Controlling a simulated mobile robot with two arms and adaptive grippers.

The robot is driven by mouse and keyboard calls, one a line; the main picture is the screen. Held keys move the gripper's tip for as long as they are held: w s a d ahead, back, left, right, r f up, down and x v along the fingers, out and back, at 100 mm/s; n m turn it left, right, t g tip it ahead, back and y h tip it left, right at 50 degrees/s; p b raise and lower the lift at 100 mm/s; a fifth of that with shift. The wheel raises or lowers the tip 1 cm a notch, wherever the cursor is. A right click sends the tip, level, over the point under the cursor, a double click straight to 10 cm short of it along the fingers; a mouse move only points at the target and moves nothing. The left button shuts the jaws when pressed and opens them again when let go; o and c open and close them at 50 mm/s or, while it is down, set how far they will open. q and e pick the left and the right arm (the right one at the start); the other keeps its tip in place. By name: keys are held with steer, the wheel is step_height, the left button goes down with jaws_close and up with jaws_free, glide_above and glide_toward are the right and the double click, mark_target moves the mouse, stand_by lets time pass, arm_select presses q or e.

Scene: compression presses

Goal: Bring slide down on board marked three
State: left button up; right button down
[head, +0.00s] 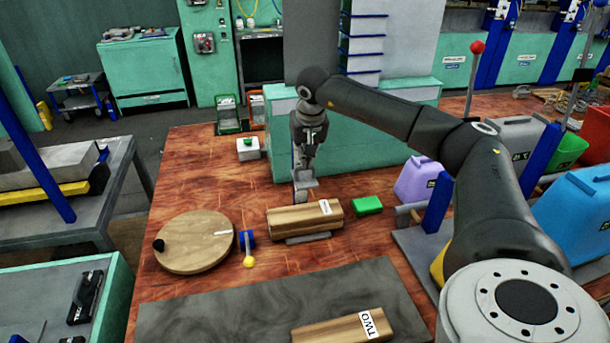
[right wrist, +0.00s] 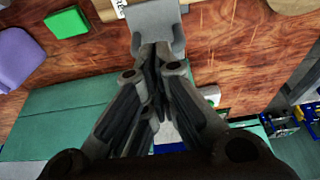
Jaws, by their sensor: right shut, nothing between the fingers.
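A wooden board (head: 295,220) lies on the brown table, on a grey metal base (head: 308,239); its white label is too small to read. A grey metal piece (head: 303,184), perhaps the slide, stands up just behind the board. In the right wrist view the grey piece (right wrist: 157,22) lies right at my fingertips, and part of the board (right wrist: 104,9) shows at the top edge. My right gripper (head: 303,168) points down at the grey piece, shut and empty; whether it touches is unclear. A second board (head: 325,332), labelled TWO, lies at the front. My left gripper is not in view.
A round wooden disc (head: 195,243) with a black knob and a blue block (head: 246,238) with a yellow ball lie left of the board. A green block (head: 367,205) and purple container (head: 415,179) stand right. A dark mat (head: 230,310) lies in front.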

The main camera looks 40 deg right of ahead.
mark_target(305, 179)
steer(key=shift+f+b, duration=0.35)
steer(key=shift+f, duration=0.7)
steer(key=shift+f, duration=0.2)
steer(key=shift+f+b, duration=2.75)
steer(key=shift+f, duration=1.9)
steer(key=shift+r, duration=0.15)
steer(key=shift+r+p, duration=2.45)
steer(key=shift+r, duration=0.45)
steer(key=shift+f, duration=0.1)
